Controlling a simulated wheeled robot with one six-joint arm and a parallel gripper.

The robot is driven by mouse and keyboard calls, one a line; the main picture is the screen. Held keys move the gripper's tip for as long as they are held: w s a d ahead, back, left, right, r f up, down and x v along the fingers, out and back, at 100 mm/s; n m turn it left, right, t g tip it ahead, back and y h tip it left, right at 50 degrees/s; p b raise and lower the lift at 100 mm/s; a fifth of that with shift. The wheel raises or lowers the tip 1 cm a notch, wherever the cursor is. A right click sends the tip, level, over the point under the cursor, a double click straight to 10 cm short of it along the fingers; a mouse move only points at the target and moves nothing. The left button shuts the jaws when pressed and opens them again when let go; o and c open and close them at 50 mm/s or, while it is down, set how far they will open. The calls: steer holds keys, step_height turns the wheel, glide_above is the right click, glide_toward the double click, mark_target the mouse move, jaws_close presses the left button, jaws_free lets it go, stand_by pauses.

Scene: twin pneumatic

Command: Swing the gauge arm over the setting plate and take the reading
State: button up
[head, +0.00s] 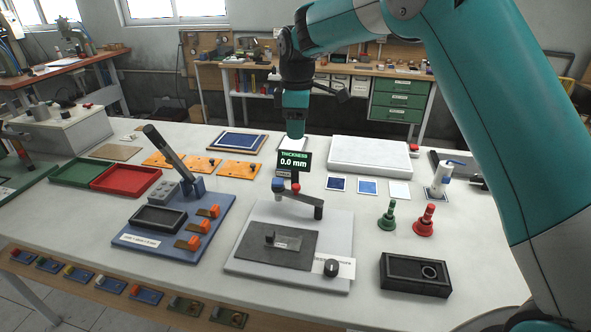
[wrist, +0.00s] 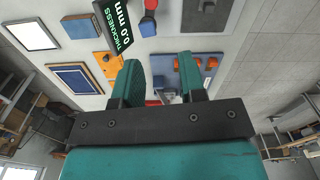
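The thickness gauge has a light grey base (head: 245,262) and a black display (head: 294,162) reading THICKNESS 0.0 mm. The display also shows at the top of the wrist view (wrist: 112,28). The dark grey gauge arm (head: 302,201) has a red knob (head: 295,188) and reaches right, behind the dark grey plate (head: 300,257) on the base. A small labelled grey piece (head: 289,242) lies on that plate; I cannot tell which is the setting plate. My gripper (head: 295,136) points down behind the display, above the table. In the wrist view its fingers (wrist: 163,82) are apart with nothing held.
A blue board (head: 190,232) with orange clips and a tilted dark lever stands left. Green and red stamps (head: 425,221) and a black box (head: 415,272) stand right. Red and green trays (head: 125,180) lie far left.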

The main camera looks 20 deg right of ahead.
mark_target(296, 186)
steer(key=f+p, duration=0.2)
steer(key=f, duration=0.4)
steer(key=w+f+p, duration=0.1)
steer(key=f, duration=0.5)
steer(key=f+p, duration=0.2)
steer(key=f, duration=0.4)
steer(key=shift+w+d+p, duration=0.25)
steer(key=shift+w+p, duration=0.05)
steer(key=shift+r, duration=0.1)
jaws_close()
